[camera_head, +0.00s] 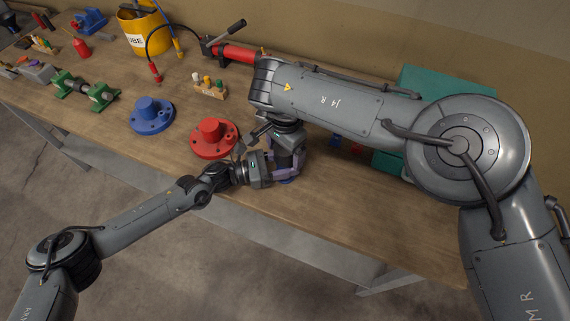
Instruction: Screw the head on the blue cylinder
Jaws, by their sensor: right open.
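My two grippers meet near the front edge of the workbench, right of the red flanged piece. My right gripper (289,160) points down from above and is open. My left gripper (270,170) reaches in from the left, low beside it, and its fingers are too overlapped to judge. A small bit of a blue object (287,181) shows beneath them; most of it is hidden, so I cannot tell whether it is the cylinder or its head. A blue flanged piece with a raised round middle (152,115) stands on the bench to the left.
A red flanged piece (213,138) stands just left of the grippers. The wooden bench (365,220) is clear at the front right. Behind are a yellow bucket (139,30), a red tool (236,54), a peg block (210,90) and a green vise-like fixture (85,92).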

